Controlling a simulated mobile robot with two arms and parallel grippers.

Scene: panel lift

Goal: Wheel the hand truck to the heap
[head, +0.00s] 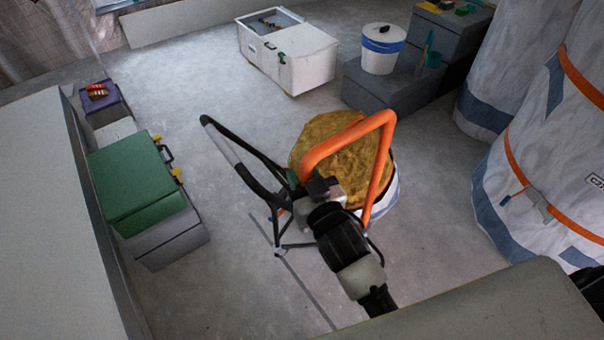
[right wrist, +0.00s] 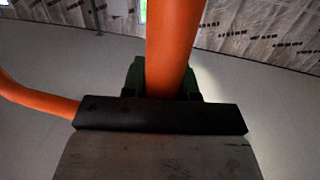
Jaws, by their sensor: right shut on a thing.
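The hand truck's orange tubular handle (head: 345,135) rises in a loop in the middle of the head view. A black tubular frame (head: 262,165) with a grey sleeve lies left of it and seems part of the truck. My right gripper (head: 322,188) is shut on the orange handle. In the right wrist view the orange tube (right wrist: 172,45) stands between the fingers (right wrist: 163,85). Behind the handle is a round, lumpy brown-yellow mass (head: 335,150) with a white side; I cannot tell whether it rests on the truck or is the heap. My left gripper is out of view.
A green case (head: 130,180) sits on grey boxes at the left. A white cabinet (head: 288,55) stands at the back, and a white bucket (head: 381,52) on a dark step (head: 390,92). Large white bags (head: 550,140) fill the right. The floor left of the truck is clear.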

